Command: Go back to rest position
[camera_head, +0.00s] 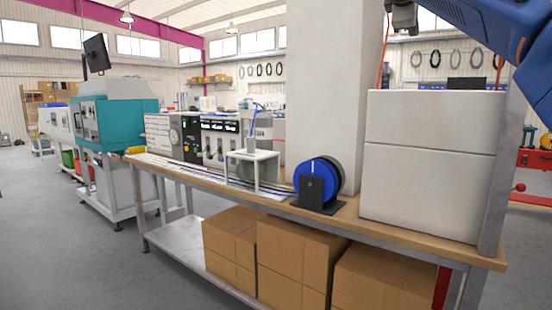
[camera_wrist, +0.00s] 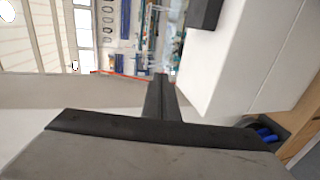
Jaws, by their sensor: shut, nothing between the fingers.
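My gripper (camera_wrist: 161,80) shows in the wrist view as dark fingers closed together, with nothing between them. In the head view, a dark grey end part of my blue arm hangs at the top right, above the white box (camera_head: 430,165); the fingers are not clear there. The gripper is raised and apart from the bench. A blue cable reel (camera_head: 316,180) stands upright on a black holder on the bench, left of the white box. Part of a blue reel also shows at the right edge of the wrist view (camera_wrist: 265,135).
The wooden workbench (camera_head: 345,211) carries a white stand (camera_head: 253,156) and several machine units. A tall white column (camera_head: 325,90) rises behind the reel. Cardboard boxes (camera_head: 293,262) sit on the lower shelf. A teal machine (camera_head: 118,115) stands left. The floor in front is clear.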

